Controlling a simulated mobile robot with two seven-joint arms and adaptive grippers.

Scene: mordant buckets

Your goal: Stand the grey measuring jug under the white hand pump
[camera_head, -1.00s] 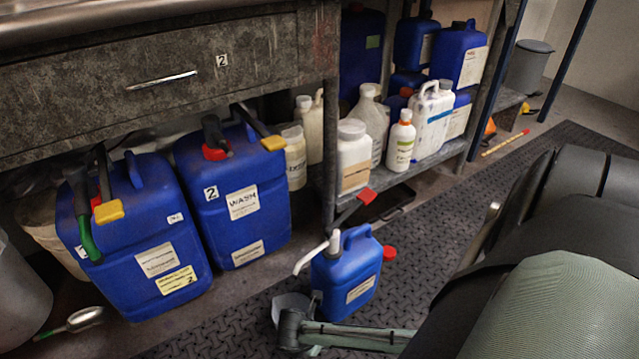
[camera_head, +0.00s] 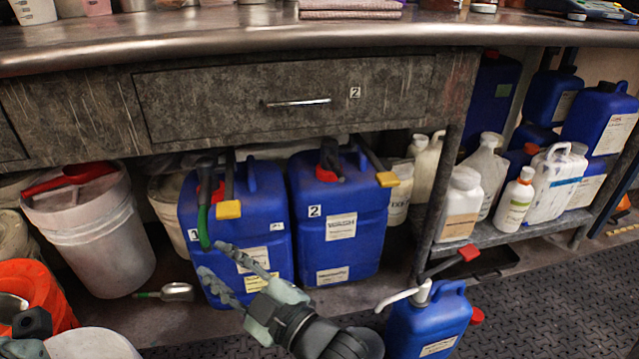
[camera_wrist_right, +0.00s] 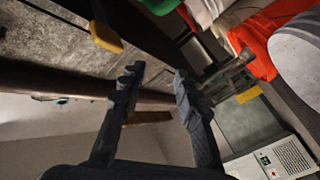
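The white hand pump (camera_head: 410,295) is fitted on a blue canister (camera_head: 430,325) at the bottom right of the head view. Its spout points left. The grey measuring jug does not show in either current view. The floor below the spout is cut off by the frame and partly covered by my right arm. My right gripper (camera_head: 214,261) is left of the pump, in front of the blue drum marked 1. Its fingers are spread. In the right wrist view the gap between the fingers (camera_wrist_right: 157,77) is empty. I do not make out my left gripper.
Two large blue drums, 1 (camera_head: 238,225) and 2 (camera_head: 342,225), stand under the bench.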

